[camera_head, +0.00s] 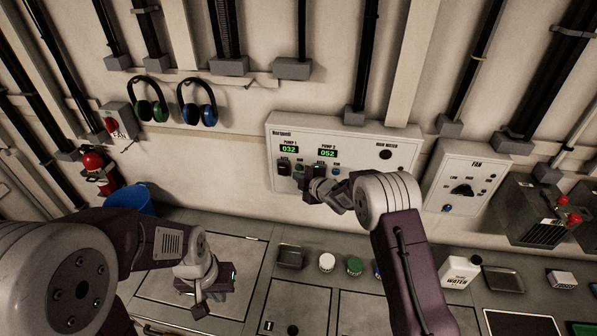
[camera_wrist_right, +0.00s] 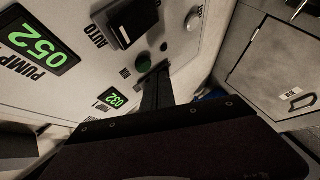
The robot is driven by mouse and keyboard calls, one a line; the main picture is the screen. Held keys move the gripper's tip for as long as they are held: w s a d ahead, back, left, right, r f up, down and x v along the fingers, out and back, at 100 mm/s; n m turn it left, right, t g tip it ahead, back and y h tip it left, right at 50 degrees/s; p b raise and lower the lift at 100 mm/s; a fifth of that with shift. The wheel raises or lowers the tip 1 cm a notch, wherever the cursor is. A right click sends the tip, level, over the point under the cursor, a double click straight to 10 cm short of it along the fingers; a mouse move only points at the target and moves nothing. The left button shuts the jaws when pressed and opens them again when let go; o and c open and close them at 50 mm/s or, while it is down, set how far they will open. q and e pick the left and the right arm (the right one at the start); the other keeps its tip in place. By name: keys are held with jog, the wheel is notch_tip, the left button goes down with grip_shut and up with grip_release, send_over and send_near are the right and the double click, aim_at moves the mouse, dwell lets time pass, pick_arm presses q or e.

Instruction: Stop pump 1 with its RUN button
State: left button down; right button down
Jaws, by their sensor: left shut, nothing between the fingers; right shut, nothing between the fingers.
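The pump panel (camera_head: 350,140) is on the wall, with a PUMP 1 display (camera_head: 289,149) reading 032 and a PUMP 2 display (camera_head: 327,153) reading 052. The green RUN button (camera_wrist_right: 142,62) shows in the right wrist view beside the PUMP 1 display (camera_wrist_right: 112,98); it also shows in the head view (camera_head: 299,168). My right gripper (camera_head: 306,190) is shut and empty in front of the panel. Its fingertips (camera_wrist_right: 158,74) are very near the RUN button; I cannot tell whether they touch it. My left gripper (camera_head: 201,308) is shut and empty, low over the bench.
A black AUTO switch (camera_wrist_right: 130,22) and a silver button (camera_wrist_right: 194,18) are close to the right fingers. The FAN panel (camera_head: 464,178) is to the right.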

jog(key=s+b, duration=0.2)
jog(key=s, duration=0.1)
jog(key=s+a+b, duration=0.1)
jog(key=s+b, duration=0.1)
jog(key=shift+s, duration=0.4)
